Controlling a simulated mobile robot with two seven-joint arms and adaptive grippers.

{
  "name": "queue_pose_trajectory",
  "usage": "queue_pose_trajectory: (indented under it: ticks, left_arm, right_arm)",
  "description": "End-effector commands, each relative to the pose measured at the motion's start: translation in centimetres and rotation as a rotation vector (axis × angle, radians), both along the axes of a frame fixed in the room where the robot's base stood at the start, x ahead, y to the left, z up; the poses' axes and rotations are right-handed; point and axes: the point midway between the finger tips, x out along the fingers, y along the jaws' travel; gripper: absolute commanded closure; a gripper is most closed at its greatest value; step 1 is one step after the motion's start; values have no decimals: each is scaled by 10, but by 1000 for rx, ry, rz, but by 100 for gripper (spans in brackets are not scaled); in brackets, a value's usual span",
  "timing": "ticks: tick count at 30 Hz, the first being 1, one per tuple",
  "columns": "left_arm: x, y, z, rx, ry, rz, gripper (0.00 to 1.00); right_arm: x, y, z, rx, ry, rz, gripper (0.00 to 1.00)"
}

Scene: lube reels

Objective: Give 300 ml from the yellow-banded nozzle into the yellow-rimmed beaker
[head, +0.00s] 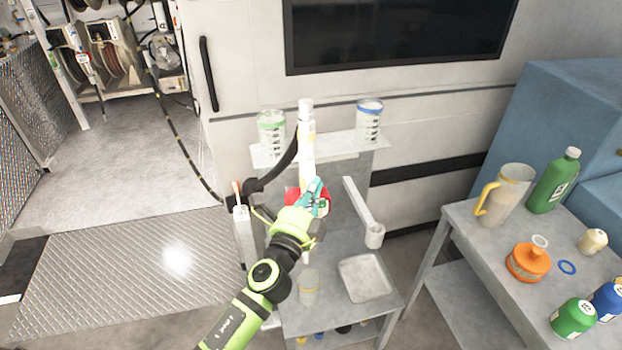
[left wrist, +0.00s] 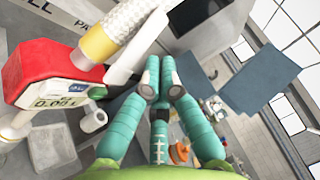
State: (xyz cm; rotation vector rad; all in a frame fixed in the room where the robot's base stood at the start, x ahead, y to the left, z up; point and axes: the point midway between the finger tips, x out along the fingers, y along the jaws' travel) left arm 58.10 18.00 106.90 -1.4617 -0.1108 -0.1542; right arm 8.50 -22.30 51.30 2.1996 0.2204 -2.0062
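The nozzle (head: 307,135) stands upright at the cart's back, a white ribbed tube with a red body. In the left wrist view its yellow band (left wrist: 98,44) shows above the red body (left wrist: 40,68), whose display reads 0.00 L. My left gripper (head: 317,190) has teal fingers and is beside the red body. A clear beaker (head: 309,288) with a pale yellowish rim stands low on the cart, near my forearm. My right gripper is out of view.
A green-rimmed beaker (head: 271,133) and a blue-rimmed beaker (head: 369,120) stand on the upper shelf. A side table (head: 467,232) holds a jug and several bottles. A black hose runs to the nozzle.

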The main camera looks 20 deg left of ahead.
Motion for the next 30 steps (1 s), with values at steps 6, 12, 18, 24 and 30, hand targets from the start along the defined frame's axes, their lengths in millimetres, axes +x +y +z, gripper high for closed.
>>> queue_pose_trajectory:
  ticks: [6, 12, 18, 24, 30]
  left_arm:
    - [0, 0, 0, 0, 0, 0, 100]
    - [1, 1, -1, 0, 0, 0, 100]
    - [6, 4, -3, -1, 0, 1, 100]
    - [7, 5, -3, 0, 0, 0, 100]
    - [7, 5, -3, 0, 0, 0, 100]
  right_arm:
    - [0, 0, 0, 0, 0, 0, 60]
    - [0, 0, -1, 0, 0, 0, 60]
    - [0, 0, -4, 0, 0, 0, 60]
    - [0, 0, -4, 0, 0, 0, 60]
    - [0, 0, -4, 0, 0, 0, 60]
